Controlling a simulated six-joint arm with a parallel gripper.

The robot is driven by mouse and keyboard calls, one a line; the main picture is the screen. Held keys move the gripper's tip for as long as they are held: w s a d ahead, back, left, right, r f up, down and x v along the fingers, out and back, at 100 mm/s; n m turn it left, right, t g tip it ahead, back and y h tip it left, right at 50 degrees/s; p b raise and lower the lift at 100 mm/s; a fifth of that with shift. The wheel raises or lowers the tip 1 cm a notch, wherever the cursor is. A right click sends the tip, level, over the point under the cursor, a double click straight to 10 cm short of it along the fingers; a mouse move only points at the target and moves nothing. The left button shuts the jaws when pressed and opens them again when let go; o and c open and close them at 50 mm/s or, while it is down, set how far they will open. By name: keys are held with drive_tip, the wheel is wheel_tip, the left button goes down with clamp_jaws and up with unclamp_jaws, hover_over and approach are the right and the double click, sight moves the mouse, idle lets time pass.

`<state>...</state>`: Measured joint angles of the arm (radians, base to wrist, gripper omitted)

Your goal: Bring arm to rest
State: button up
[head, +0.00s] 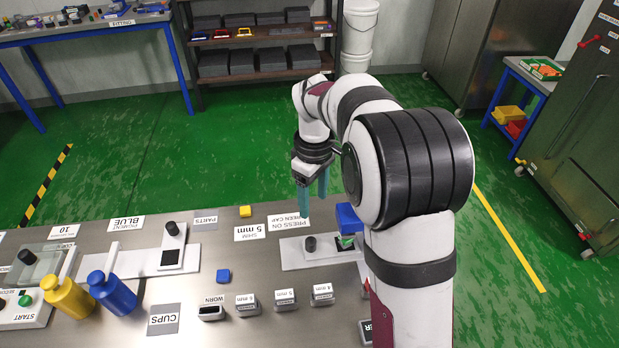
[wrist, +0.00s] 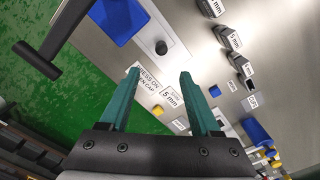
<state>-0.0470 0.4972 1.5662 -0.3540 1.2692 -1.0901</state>
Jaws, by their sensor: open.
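My gripper (head: 313,195) hangs over the far edge of the metal bench, its teal fingers apart with nothing between them. In the wrist view the two teal fingers (wrist: 160,98) are also spread and empty. The bench (head: 190,285) runs across the lower part of the head view. Near my gripper, a white plate (head: 295,256) with a black knob holds a blue block (head: 348,217), partly hidden by my arm. The blue block also shows at the top of the wrist view (wrist: 118,20).
A small yellow block (head: 245,211) and blue block (head: 223,276) lie on the bench. Several labelled grey blocks (head: 285,299) line its near side. A yellow bottle (head: 68,297) and a blue bottle (head: 112,292) stand at left.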

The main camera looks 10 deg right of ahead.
drive_tip(key=s+r+m, duration=0.6)
drive_tip(key=s, duration=0.6)
drive_tip(key=s+a+f+m+y, duration=0.1)
drive_tip(key=s+m, duration=0.7)
drive_tip(key=s, duration=1)
drive_tip(key=shift+a+f+m+y, duration=0.3)
drive_tip(key=shift+f+y, duration=0.1)
drive_tip(key=shift+f, duration=0.1)
